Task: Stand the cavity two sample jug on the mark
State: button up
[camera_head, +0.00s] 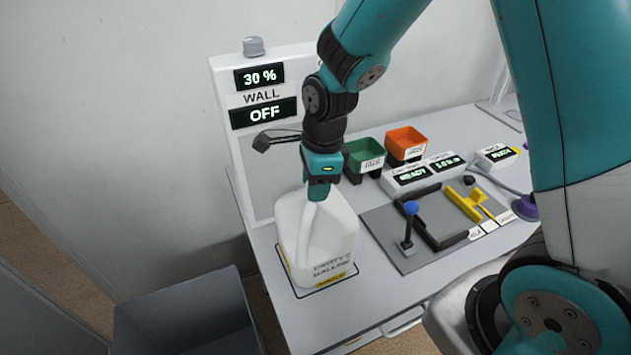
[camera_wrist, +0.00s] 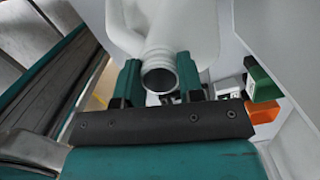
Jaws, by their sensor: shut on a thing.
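The white jug (camera_head: 318,243) stands upright at the front left of the bench, with lettering on its front that appears to read "CAVITY 2 GALLON". The mark (camera_head: 327,284), a dark-outlined square with a yellow label, shows around the jug's base. The jug looks to be on or just over it; I cannot tell whether the base touches. My gripper (camera_head: 318,192) is above the jug, shut on its neck. In the wrist view, the two teal fingers (camera_wrist: 160,82) sit on either side of the threaded neck of the jug (camera_wrist: 168,38), and its mouth is open.
A wall panel (camera_head: 264,97) reading 30 % and OFF stands behind the jug. Green (camera_head: 365,154) and orange (camera_head: 406,143) bins stand at the back. A grey fixture plate (camera_head: 391,238) with a blue-knobbed lever lies right. A grey bin (camera_head: 185,318) stands below the bench's left edge.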

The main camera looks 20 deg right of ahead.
jog(key=shift+f, duration=0.3)
jog(key=o, duration=1.1)
jog(key=shift+o, duration=0.2)
jog(key=shift+r, duration=0.15)
notch_tip(320, 180, up, 17)
jog(key=d+b, duration=0.2)
jog(key=b, duration=0.1)
jog(key=s+a+f+n+y+b, duration=0.1)
jog(key=s+a+f+n+b, duration=0.1)
jog(key=s+n, duration=0.7)
jog(key=s+a+f+n+y+b, duration=0.1)
jog(key=s+a+f+n, duration=0.3)
jog(key=s+n, duration=0.5)
notch_tip(320, 180, down, 2)
jog(key=n+b, duration=0.1)
jog(key=n, duration=0.8)
jog(key=shift+s+a+f+y+b, duration=0.25)
jog(key=shift+a+y+b, duration=0.05)
jog(key=shift+y+b, duration=0.1)
